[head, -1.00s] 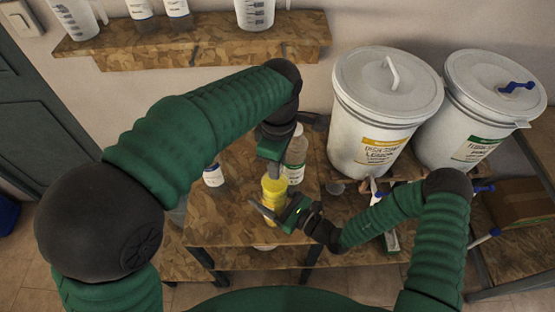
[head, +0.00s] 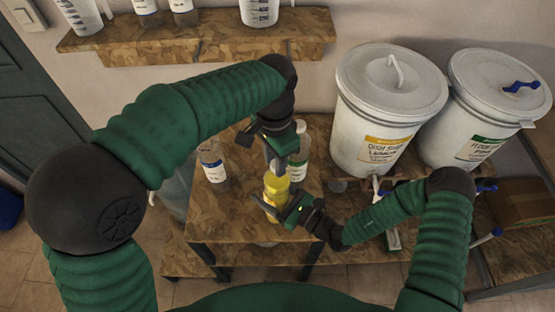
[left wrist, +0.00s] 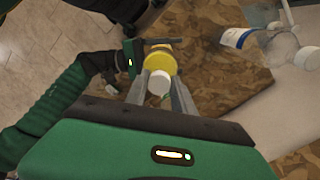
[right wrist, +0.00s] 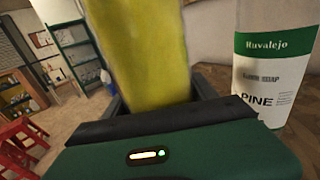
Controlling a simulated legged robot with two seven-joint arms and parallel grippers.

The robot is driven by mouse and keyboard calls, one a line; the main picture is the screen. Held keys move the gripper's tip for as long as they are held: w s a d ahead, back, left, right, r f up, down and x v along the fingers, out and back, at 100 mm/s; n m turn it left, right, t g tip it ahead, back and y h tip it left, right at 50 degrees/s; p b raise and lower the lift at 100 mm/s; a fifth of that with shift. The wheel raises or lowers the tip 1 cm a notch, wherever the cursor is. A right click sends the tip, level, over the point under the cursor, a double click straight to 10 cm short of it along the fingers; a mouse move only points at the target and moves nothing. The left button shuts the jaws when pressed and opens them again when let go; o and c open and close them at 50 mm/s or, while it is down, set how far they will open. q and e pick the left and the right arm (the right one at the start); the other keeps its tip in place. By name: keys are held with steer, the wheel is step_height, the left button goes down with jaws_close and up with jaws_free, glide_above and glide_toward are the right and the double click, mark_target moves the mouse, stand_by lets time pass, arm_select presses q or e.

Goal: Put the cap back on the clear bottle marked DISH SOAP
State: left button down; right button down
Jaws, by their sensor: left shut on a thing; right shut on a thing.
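A bottle of yellow liquid (head: 276,187) stands upright over the small wooden table; its body fills the middle of the right wrist view (right wrist: 142,50). No DISH SOAP wording shows on it. My right gripper (head: 284,211) is shut on this bottle from the right, low on its body. My left gripper (head: 277,166) comes down from above, shut on a white round cap (left wrist: 158,82). In the left wrist view the cap lies over the bottle's yellow top (left wrist: 160,61). I cannot tell whether it is seated on the neck or just above.
A green-labelled bottle (head: 299,160) stands close behind the yellow one; its label reads PINE (right wrist: 262,98). A blue-labelled bottle (head: 213,165) stands to the left. Two white drums (head: 385,115) (head: 490,105) stand at right. The table's (head: 225,222) front left is bare.

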arm_select(q)
steer(key=m, duration=0.6)
steer(key=shift+w+a+m, duration=0.1)
steer(key=shift+w+m, duration=0.25)
steer(key=shift+m, duration=0.05)
steer(key=m, duration=0.7)
steer(key=shift+w, duration=0.15)
steer(key=m, duration=0.7)
steer(key=shift+w+d, duration=0.1)
steer(key=shift+d, duration=0.2)
steer(key=m, duration=0.3)
steer(key=shift+d, duration=0.1)
steer(key=m, duration=0.5)
steer(key=shift+d, duration=0.15)
steer(key=c, duration=1.1)
jaws_free()
steer(key=shift+d+f, duration=0.1)
steer(key=shift+s+r, duration=0.2)
steer(key=shift+r, duration=2.1)
